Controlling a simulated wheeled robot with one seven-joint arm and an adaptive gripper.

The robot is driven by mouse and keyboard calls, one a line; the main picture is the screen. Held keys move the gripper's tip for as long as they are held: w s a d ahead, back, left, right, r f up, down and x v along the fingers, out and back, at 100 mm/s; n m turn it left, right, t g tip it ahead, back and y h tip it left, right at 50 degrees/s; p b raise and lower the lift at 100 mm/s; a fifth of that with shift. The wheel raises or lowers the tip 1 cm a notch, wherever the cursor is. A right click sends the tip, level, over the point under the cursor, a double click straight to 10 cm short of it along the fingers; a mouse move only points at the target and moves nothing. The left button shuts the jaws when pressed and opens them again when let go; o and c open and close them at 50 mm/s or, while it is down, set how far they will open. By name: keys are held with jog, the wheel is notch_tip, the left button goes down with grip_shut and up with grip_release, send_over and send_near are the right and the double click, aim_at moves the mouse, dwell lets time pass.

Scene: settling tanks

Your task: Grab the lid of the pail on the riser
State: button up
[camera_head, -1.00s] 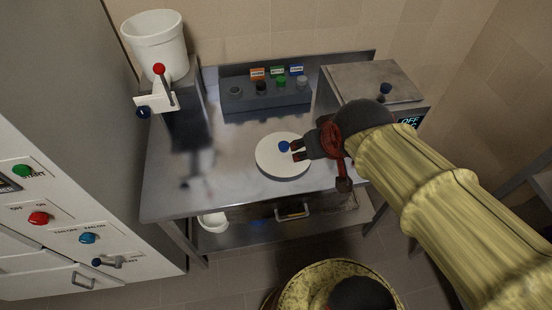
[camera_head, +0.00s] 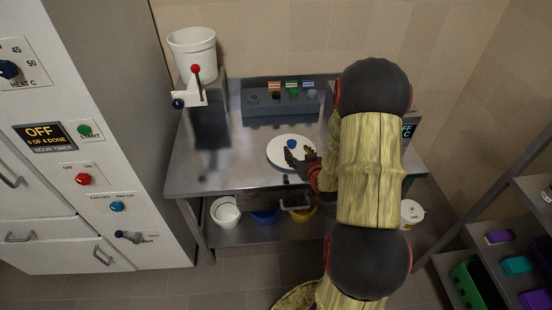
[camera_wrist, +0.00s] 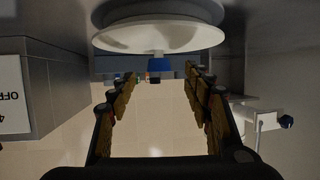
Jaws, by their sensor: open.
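The white pail (camera_head: 192,52) stands open-topped on the riser (camera_head: 212,98) at the table's back left. A white round lid (camera_head: 278,160) with a blue knob (camera_head: 291,144) lies flat on the steel table, apart from the pail. In the wrist view the lid (camera_wrist: 120,40) is at the top, with the blue knob (camera_wrist: 160,65) pointing down the picture. My gripper (camera_head: 298,160) is open at the lid's front right edge. In the wrist view my gripper (camera_wrist: 158,82) has its fingers spread either side of the knob's line, with nothing held.
A white valve with a red-knobbed lever (camera_head: 195,80) is in front of the pail. A grey block (camera_head: 280,106) with coloured labels stands at the back. A device stands behind my arm. The white control cabinet (camera_head: 90,150) is left. Bowls (camera_head: 227,211) sit on the lower shelf.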

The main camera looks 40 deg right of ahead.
aim_at(293, 145)
jog(key=shift+a+f, duration=0.1)
jog(key=shift+f, duration=0.15)
jog(key=shift+w+f, duration=0.15)
jog(key=shift+w, duration=0.05)
jog(key=shift+b+x, duration=0.4)
jog(key=shift+x, duration=0.55)
jog(key=shift+d+r+b+x, duration=0.15)
jog(key=shift+b+x, duration=0.15)
jog(key=shift+x, duration=0.6)
jog(key=shift+d+r+b+x, duration=0.1)
jog(key=shift+b+x, duration=0.25)
jog(key=shift+x, duration=0.55)
jog(key=shift+r+b+x, duration=0.15)
jog(key=shift+b+x, duration=0.15)
jog(key=shift+x, duration=0.6)
jog(key=shift+c, duration=0.9)
jog(key=c, duration=1.1)
jog(key=shift+o, duration=0.2)
jog(key=shift+r, duration=0.15)
